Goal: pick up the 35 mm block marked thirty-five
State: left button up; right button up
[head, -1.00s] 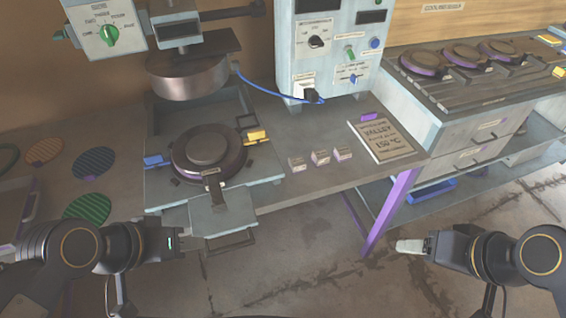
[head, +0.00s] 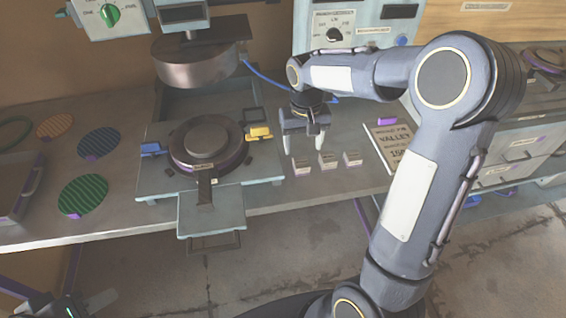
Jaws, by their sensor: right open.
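Three small pale blocks stand in a row on the bench: a left one (head: 301,168), a middle one (head: 327,161) and a right one (head: 352,158). Their markings are too small to read, so I cannot tell which is marked thirty-five. My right gripper (head: 302,150) points down just behind and above the left block, with its two fingers apart and nothing visible between them. The height of the fingertips over the bench is hard to judge. My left gripper (head: 98,301) is only partly in view at the bottom left corner, and its opening cannot be made out.
The press, with its round lower plate (head: 208,145) and upper platen (head: 190,68), stands left of the blocks. A grey sign (head: 392,140) lies to their right. A blue cable (head: 262,78) runs behind. Striped discs (head: 84,195) lie on the bench at left.

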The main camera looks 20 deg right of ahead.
aim_at(302, 162)
notch_tip(302, 162, down, 8)
jog(key=shift+r, duration=0.25)
jog(key=c, duration=1.2)
jog(key=shift+o, duration=0.2)
jog(key=shift+r, duration=0.15)
